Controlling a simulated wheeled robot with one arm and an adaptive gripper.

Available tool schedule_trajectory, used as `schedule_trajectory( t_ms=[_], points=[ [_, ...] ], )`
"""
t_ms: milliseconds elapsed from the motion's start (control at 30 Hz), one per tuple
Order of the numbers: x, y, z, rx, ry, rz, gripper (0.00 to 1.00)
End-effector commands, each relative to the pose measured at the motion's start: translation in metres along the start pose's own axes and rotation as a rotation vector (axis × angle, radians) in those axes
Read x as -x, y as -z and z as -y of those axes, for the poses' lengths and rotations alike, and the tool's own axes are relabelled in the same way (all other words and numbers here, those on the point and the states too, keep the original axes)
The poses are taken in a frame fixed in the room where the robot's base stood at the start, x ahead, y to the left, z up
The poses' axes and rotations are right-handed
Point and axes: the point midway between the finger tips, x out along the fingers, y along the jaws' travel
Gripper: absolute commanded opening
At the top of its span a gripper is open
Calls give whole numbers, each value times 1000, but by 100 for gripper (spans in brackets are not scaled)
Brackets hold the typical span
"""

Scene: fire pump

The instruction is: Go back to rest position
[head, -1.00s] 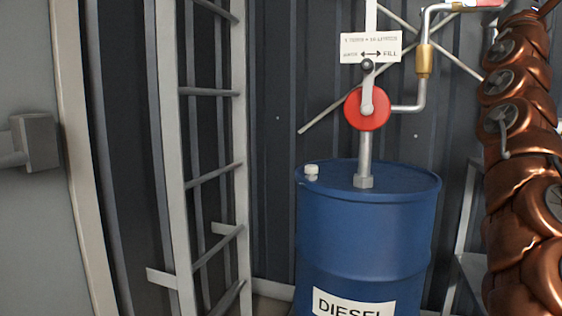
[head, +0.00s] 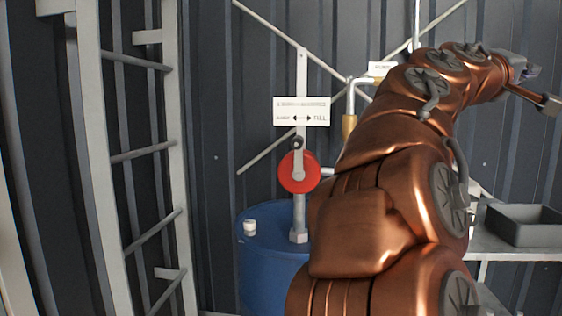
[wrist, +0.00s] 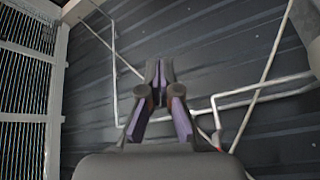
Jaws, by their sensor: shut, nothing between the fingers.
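My gripper (wrist: 160,70) shows in the wrist view with its dark and purple fingers brought together and nothing between them. It points at the ribbed dark wall and touches nothing that I can see. In the head view my copper arm rises from the bottom centre and bends over to the upper right, where its far end is small and hard to make out. The arm covers the right part of the blue drum (head: 262,265) and part of the pump pipework.
A white cap (head: 249,227) sits on the drum top. A ladder (head: 97,150) is at the left. A grey open bin (head: 525,223) rests on a shelf (head: 500,243) at the right.

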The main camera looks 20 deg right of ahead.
Motion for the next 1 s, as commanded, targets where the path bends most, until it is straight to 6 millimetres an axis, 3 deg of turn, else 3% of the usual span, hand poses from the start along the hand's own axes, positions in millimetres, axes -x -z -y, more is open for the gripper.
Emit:
schedule_trajectory(
  t_ms=[67,267,467,667,800,1000],
  points=[
    [5,-3,10,-49,102,22,0],
    [30,-20,68,-135,367,91,0],
    [80,-36,130,-167,646,166,0],
    [154,-53,184,-138,925,243,0],
    [218,-72,212,-75,1116,305,0],
    [315,-111,228,73,1361,390,0]
  ],
)
